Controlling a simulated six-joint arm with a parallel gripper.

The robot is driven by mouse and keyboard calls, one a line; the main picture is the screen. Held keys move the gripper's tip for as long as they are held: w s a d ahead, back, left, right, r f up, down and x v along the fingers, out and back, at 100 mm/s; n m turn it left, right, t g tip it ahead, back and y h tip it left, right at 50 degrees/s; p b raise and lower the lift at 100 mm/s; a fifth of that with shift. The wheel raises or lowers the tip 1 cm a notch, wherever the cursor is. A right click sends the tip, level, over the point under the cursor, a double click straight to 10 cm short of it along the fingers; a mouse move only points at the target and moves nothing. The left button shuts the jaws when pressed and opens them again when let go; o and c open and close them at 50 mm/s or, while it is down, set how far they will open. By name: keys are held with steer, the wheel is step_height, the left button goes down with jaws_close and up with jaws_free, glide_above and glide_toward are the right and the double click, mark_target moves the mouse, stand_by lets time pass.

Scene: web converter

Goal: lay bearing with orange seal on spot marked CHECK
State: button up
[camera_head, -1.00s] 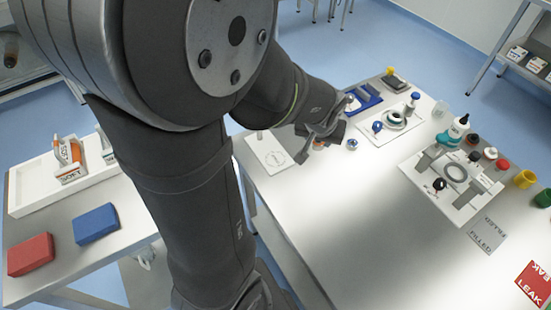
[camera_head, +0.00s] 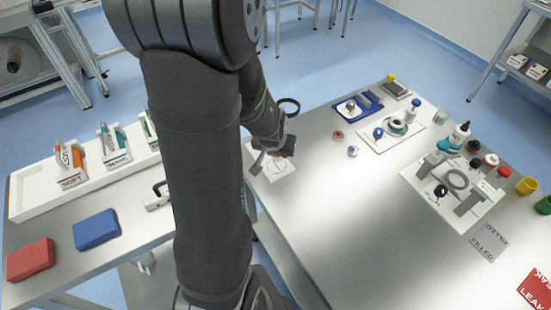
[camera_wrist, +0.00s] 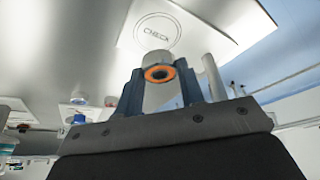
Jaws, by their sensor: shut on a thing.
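The bearing with the orange seal (camera_wrist: 158,73) is between my gripper's fingers (camera_wrist: 160,90) in the wrist view, its orange ring facing the camera. My gripper (camera_head: 274,152) is shut on it. The white plate with the round CHECK spot (camera_wrist: 158,31) lies beyond the bearing in the wrist view. In the head view this plate (camera_head: 281,172) is at the table's left edge, partly hidden by my gripper and arm. The bearing looks above the plate; the exact gap cannot be told.
Two other small bearings, one red-centred (camera_head: 338,135) and one blue-centred (camera_head: 352,151), stand to the right of the plate. A blue tray (camera_head: 366,101) and a white fixture board (camera_head: 412,186) lie farther right. The table's front middle is clear.

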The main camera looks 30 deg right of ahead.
mark_target(275, 157)
steer(key=shift+w+f, duration=0.15)
steer(key=shift+f, duration=1.95)
steer(key=shift+f, duration=0.1)
steer(key=o, duration=1)
steer(key=shift+a+r, duration=0.1)
steer(key=shift+r, duration=0.2)
steer(key=v, duration=1.1)
steer(key=shift+a+r, duration=0.1)
steer(key=shift+r, duration=0.2)
